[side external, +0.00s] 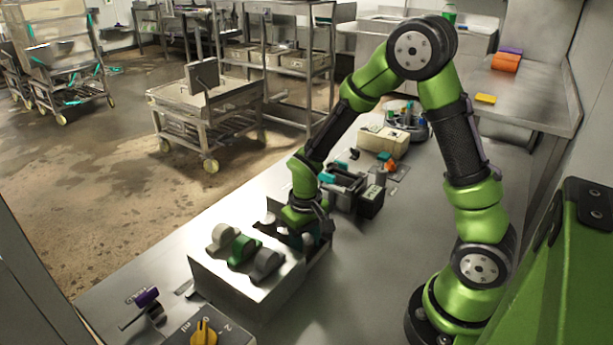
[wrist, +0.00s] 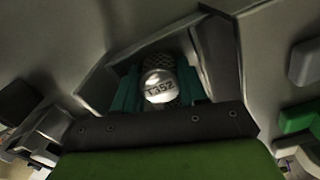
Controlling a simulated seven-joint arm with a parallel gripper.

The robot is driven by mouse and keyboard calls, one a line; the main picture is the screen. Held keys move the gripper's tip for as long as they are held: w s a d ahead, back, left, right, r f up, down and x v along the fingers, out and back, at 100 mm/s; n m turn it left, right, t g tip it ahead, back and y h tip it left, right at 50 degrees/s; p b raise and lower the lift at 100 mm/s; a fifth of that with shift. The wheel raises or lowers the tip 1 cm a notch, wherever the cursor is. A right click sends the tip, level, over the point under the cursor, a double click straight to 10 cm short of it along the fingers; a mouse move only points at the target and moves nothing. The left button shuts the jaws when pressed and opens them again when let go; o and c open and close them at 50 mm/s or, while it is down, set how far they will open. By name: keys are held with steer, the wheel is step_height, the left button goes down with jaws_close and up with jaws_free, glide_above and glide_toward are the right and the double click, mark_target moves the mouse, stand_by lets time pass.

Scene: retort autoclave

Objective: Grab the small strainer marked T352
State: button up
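In the wrist view the small strainer (wrist: 160,85) has a shiny round metal end marked T352 and a dark mesh body behind it. It sits in a dark recess. My gripper (wrist: 160,92) has a teal finger on each side of the strainer. The fingers are very near it, but I cannot tell whether they touch it. In the side view my gripper (side external: 308,240) points down at the far right end of a metal box (side external: 245,285). The strainer is hidden there by my gripper and wrist.
White, green (side external: 243,249) and grey (side external: 266,263) handles stand on the box beside my gripper. A black device (side external: 352,190) is close behind it. A cream box (side external: 384,138) stands farther back. A yellow knob (side external: 204,332) is at the front. The counter right of the box is clear.

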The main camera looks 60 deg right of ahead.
steer(key=c, duration=0.5)
steer(key=shift+r, duration=0.1)
